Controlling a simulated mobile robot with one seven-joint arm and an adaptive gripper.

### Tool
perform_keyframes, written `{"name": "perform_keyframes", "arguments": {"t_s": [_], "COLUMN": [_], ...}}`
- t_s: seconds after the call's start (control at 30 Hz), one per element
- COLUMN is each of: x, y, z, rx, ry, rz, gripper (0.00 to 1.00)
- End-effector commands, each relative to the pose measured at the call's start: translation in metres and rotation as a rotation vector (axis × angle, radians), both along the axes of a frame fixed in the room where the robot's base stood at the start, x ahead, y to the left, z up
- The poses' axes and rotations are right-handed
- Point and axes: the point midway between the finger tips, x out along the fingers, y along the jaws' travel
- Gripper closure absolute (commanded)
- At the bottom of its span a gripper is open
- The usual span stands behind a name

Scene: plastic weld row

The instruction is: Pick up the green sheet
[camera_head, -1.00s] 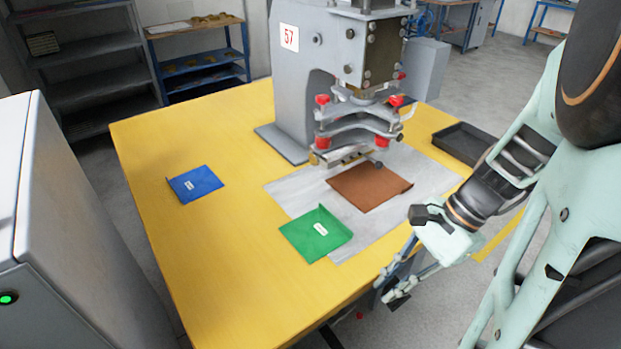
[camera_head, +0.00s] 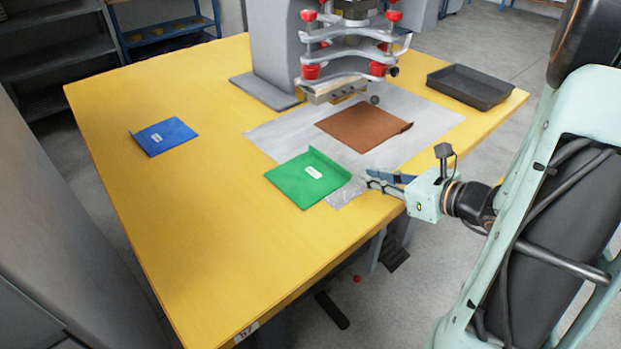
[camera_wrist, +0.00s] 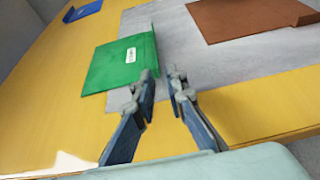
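The green sheet (camera_head: 300,184) lies on the yellow table, partly over the grey mat, with a small white label and one upturned edge. It also shows in the wrist view (camera_wrist: 112,66), ahead and to the left of the fingers. My gripper (camera_head: 368,180) is just right of the green sheet, close to its right corner, near the table's front edge. In the wrist view my gripper (camera_wrist: 163,75) has its two fingers apart with nothing between them. I cannot tell whether a fingertip touches the sheet.
A brown sheet (camera_head: 365,127) lies on the grey mat (camera_head: 264,134) under the press (camera_head: 275,50). A blue sheet (camera_head: 165,136) lies at the left of the yellow table (camera_head: 190,230). A black tray (camera_head: 470,86) sits at the right. The table's front left is clear.

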Motion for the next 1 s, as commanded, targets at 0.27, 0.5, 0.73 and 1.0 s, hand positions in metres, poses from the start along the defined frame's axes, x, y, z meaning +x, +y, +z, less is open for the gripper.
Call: {"name": "perform_keyframes", "arguments": {"t_s": [0.27, 0.5, 0.73, 1.0], "x": [0.019, 0.045, 0.052, 0.051], "y": [0.016, 0.038, 0.042, 0.042], "z": [-0.009, -0.018, -0.019, -0.019], "rx": [-0.003, -0.002, -0.001, -0.002], "ry": [-0.001, 0.000, 0.000, 0.000], "rz": [0.004, 0.004, 0.000, 0.002], "gripper": [0.88, 0.88, 0.88, 1.00]}}
